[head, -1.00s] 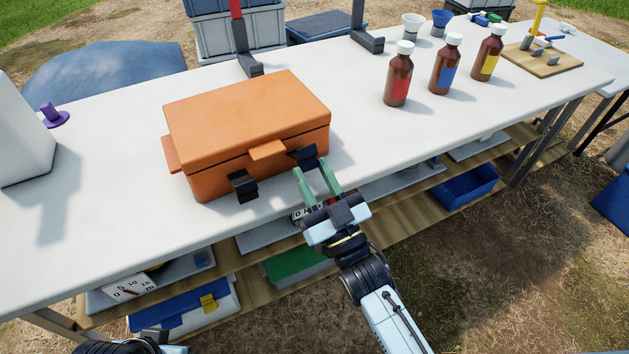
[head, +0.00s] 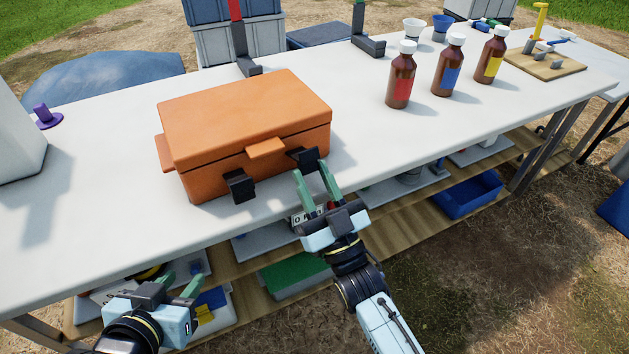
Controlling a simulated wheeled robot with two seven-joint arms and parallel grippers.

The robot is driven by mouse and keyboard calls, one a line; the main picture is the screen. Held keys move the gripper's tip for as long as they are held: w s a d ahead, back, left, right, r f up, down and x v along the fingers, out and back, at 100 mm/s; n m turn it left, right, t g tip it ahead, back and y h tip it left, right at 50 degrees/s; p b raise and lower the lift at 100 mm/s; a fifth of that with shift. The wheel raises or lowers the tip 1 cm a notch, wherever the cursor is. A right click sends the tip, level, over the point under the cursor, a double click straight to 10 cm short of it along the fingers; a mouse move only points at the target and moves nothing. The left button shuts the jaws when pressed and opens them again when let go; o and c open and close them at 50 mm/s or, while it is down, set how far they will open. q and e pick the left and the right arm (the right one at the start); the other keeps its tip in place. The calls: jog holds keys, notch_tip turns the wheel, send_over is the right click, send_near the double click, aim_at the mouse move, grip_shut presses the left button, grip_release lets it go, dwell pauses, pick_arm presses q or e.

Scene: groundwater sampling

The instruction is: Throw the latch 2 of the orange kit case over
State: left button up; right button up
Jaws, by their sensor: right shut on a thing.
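The orange kit case (head: 240,115) sits closed on the white table. Its front has a left black latch (head: 239,186), an orange handle (head: 266,148) and a right black latch (head: 303,158). No number shows on either latch. My left gripper (head: 181,284) is low at the left, below the table's front edge. Its fingers are apart, with nothing seen between them, and it is away from the case.
Three brown bottles (head: 447,68) stand to the right of the case on the table (head: 350,135). A wooden board (head: 545,62) lies farther right. A purple object (head: 45,117) is at the left. The lower shelf (head: 410,215) holds trays and a blue bin (head: 468,195).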

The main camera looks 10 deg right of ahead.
dwell(0.3)
jog(key=o, duration=1)
pick_arm(q)
jog(key=s+a+f+g+y+p, duration=0.1)
jog(key=s+a+f+g, duration=0.1)
jog(key=s+f+g, duration=0.2)
jog(key=shift+s+a+f+p, duration=0.15)
jog(key=shift+s+a+p, duration=0.15)
jog(key=shift+s, duration=0.35)
pick_arm(e)
jog(key=v, duration=1.3)
jog(key=shift+s+f, duration=0.1)
jog(key=shift+f, duration=0.05)
